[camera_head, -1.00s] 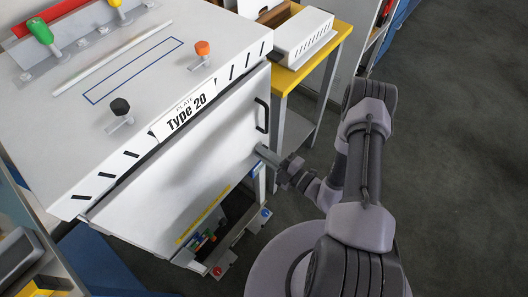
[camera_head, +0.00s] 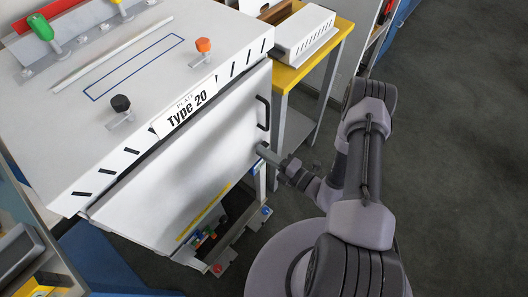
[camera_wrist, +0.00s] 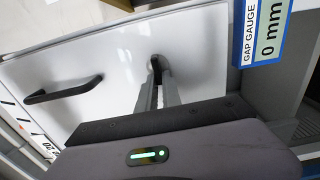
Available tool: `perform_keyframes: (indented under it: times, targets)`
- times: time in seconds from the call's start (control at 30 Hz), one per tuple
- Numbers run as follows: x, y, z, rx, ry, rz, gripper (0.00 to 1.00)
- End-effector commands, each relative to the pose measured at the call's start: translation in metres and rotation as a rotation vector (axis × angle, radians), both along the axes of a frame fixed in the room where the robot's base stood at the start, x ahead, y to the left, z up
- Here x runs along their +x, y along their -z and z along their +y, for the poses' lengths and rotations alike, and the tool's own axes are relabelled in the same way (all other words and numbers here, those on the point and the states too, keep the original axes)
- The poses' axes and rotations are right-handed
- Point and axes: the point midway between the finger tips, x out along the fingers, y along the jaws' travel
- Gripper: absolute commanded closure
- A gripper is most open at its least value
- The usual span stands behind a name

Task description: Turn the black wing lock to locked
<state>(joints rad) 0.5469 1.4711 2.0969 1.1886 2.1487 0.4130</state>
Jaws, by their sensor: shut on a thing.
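The black wing lock (camera_wrist: 155,62) shows in the wrist view on the white door, between the fingertips and mostly covered by them. My gripper (camera_wrist: 157,84) is shut on it. In the head view my gripper (camera_head: 262,150) reaches the right edge of the door, below the black door handle, and hides the lock. The white door (camera_head: 190,165) looks closed under the dispenser's top. Which way the wing points is hard to tell.
The black door handle (camera_wrist: 62,91) is left of the fingers in the wrist view. A gap gauge label reading 0 mm (camera_wrist: 268,33) is at the upper right. A yellow table (camera_head: 315,60) stands behind the dispenser. The grey floor at the right is clear.

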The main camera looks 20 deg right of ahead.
Motion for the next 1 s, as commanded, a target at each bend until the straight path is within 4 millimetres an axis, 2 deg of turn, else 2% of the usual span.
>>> perform_keyframes:
  times: [0.23, 0.27, 0.3, 0.37, 0.83, 0.93, 1.0]
  targets:
    - [0.0, 0.0, 0.0, -0.001, 0.0, -0.001, 1.0]
    - [0.0, 0.0, 0.0, -0.001, 0.0, -0.001, 0.85]
    - [0.0, 0.0, 0.0, -0.001, 0.0, -0.001, 0.77]
    - [0.0, 0.0, 0.0, -0.001, 0.0, -0.001, 0.69]
    - [-0.002, 0.0, -0.002, 0.0, 0.001, 0.001, 0.69]
    - [-0.012, -0.001, -0.011, 0.0, 0.005, 0.002, 0.69]
    - [-0.026, -0.002, -0.022, 0.0, 0.009, 0.001, 0.69]
